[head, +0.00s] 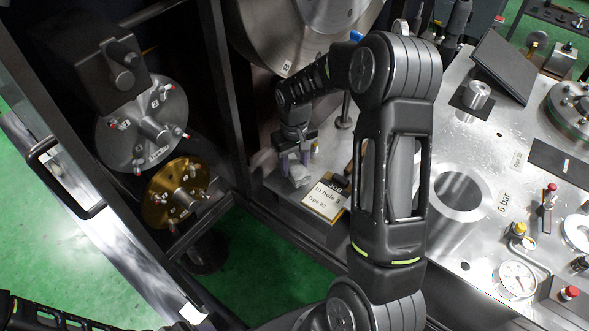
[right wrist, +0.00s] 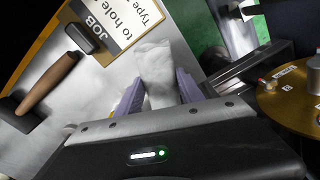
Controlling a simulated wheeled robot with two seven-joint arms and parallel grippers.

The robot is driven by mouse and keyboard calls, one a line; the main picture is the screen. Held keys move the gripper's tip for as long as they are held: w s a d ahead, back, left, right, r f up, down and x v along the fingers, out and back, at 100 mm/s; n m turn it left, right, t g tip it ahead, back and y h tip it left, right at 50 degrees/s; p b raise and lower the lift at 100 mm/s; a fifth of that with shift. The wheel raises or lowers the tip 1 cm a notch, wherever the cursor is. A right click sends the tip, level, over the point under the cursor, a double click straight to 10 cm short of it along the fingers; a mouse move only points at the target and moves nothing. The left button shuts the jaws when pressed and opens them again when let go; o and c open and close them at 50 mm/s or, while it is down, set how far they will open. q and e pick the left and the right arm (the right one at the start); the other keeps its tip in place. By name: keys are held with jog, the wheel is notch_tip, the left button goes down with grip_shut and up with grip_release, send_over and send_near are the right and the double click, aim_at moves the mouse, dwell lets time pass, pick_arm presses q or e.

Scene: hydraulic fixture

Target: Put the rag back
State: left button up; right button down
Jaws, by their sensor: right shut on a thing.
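The rag (right wrist: 157,72) is a white, crumpled cloth between the purple fingers of my right gripper (right wrist: 158,88) in the right wrist view. My right gripper is shut on it. In the head view the rag (head: 299,174) shows below my right gripper (head: 296,163), over the left end of the metal bench beside the JOB card. I cannot tell whether the rag touches the bench surface. My left gripper is not in view; part of my left arm shows at the bottom left of the head view.
The JOB card (head: 325,198) lies close to the right gripper. A wooden-handled tool (right wrist: 48,84) lies near the card in the right wrist view. A gold disc (head: 176,192) and a silver disc (head: 141,130) stand at the left. A round hole (head: 483,201) and a gauge (head: 517,279) are on the bench.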

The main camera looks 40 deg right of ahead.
aim_at(294, 165)
jog(key=shift+f, duration=1.35)
jog(key=c, duration=0.7)
grip_release()
jog(key=shift+c, duration=0.2)
jog(key=shift+r, duration=0.1)
notch_tip(294, 165, up, 12)
jog(key=shift+f+p, duration=0.1)
jog(key=shift+p, duration=0.3)
